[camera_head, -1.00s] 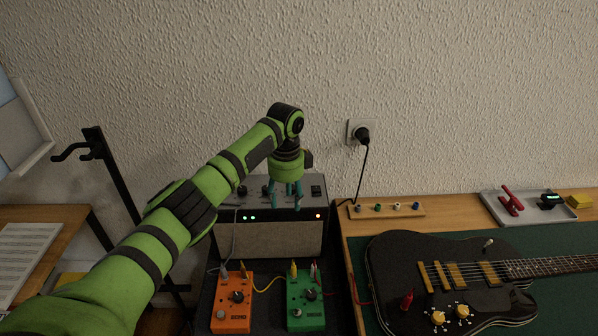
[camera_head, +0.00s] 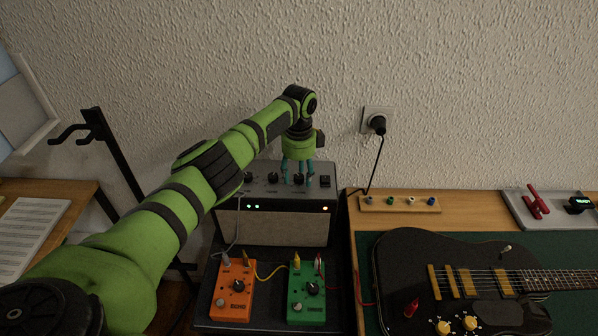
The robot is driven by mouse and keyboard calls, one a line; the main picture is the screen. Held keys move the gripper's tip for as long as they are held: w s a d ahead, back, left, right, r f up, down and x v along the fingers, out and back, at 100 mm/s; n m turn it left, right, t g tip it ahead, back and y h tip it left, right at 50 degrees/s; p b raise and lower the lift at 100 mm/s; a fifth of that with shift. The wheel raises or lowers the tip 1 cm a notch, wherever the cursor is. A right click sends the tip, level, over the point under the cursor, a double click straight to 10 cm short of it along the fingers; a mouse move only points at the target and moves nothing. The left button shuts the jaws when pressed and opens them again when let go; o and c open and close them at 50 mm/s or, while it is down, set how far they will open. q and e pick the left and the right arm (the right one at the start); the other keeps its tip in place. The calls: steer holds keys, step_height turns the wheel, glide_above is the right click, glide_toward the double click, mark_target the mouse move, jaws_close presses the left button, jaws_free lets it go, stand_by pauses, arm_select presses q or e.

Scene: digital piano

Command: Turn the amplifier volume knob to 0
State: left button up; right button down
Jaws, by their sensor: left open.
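The amplifier (camera_head: 272,228) stands at the back, with a grey top panel that carries several dark knobs and a black switch (camera_head: 325,181). My left gripper (camera_head: 298,178) points down over this panel, its teal fingers apart. A dark knob (camera_head: 298,179) shows between or just behind the fingers; I cannot tell whether they touch it. Another knob (camera_head: 272,178) is just left of the fingers, and one more (camera_head: 248,177) is near my arm. The knob labels and pointer marks are too small to read. My right gripper is not in view.
An orange pedal (camera_head: 233,290) and a green pedal (camera_head: 306,292) with cables sit in front of the amplifier. A black guitar (camera_head: 450,275) lies on the right. A wall plug (camera_head: 376,123) with a hanging cord is behind. A black stand (camera_head: 120,165) is at left.

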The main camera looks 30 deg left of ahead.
arm_select(q)
steer(key=c, duration=0.9)
jaws_close()
steer(key=n+p, duration=0.2)
steer(key=n, duration=0.2)
steer(key=shift+r, duration=0.1)
steer(key=n+p, duration=0.1)
steer(key=n, duration=0.3)
steer(key=shift+n+p, duration=0.3)
steer(key=shift+n, duration=0.1)
steer(key=n+p, duration=0.1)
steer(key=n, duration=1)
steer(key=shift+p, duration=0.3)
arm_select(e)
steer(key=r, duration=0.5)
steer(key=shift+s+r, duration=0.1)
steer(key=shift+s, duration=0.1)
